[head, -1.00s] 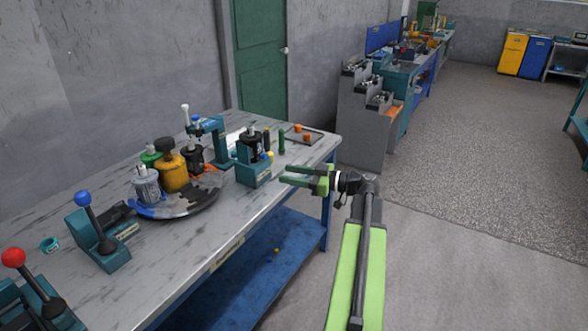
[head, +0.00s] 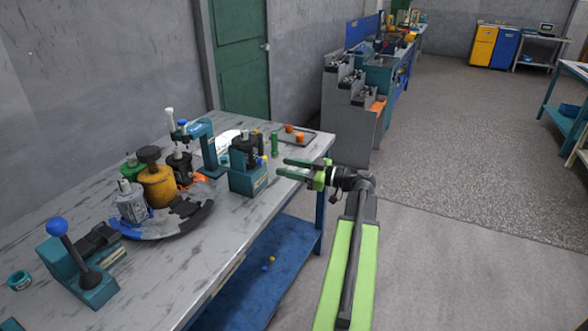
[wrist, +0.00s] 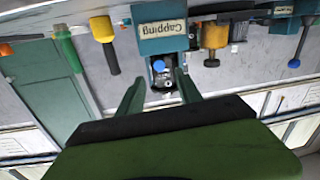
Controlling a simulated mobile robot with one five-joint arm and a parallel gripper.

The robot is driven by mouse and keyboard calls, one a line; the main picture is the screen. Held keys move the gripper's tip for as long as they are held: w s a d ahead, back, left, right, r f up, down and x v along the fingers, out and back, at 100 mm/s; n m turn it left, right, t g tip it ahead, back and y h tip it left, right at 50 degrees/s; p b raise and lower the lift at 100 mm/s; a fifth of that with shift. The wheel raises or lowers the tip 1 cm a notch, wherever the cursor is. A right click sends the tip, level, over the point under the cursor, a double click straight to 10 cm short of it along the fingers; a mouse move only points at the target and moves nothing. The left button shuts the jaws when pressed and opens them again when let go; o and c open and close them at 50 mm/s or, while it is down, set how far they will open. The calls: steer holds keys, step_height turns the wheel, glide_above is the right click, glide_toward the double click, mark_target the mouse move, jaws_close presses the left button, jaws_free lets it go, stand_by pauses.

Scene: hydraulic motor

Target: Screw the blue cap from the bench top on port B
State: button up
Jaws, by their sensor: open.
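The black motor (head: 246,146) sits in the teal capping stand (head: 248,181), near the bench's right end. The stand, labelled "Capping" (wrist: 163,29), also shows in the wrist view. A small blue cap (wrist: 158,67) shows at the motor there, in line with the gap between my fingers; whether it is seated on a port cannot be told. A small blue spot and a yellow spot show beside the motor in the head view. No port letter is readable. My gripper (head: 281,168) is open and empty, just right of the stand.
A round tray (head: 170,229) holding several motors lies left of the stand, with a teal press (head: 207,147) behind. A blue-knobbed lever (head: 58,227) stands front left. Open floor lies to the right.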

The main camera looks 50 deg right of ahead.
mark_target(263, 162)
steer(key=shift+x, duration=3.35)
steer(key=shift+f, duration=0.1)
jaws_close()
steer(key=m, duration=0.3)
steer(key=shift+c, duration=1.2)
jaws_free()
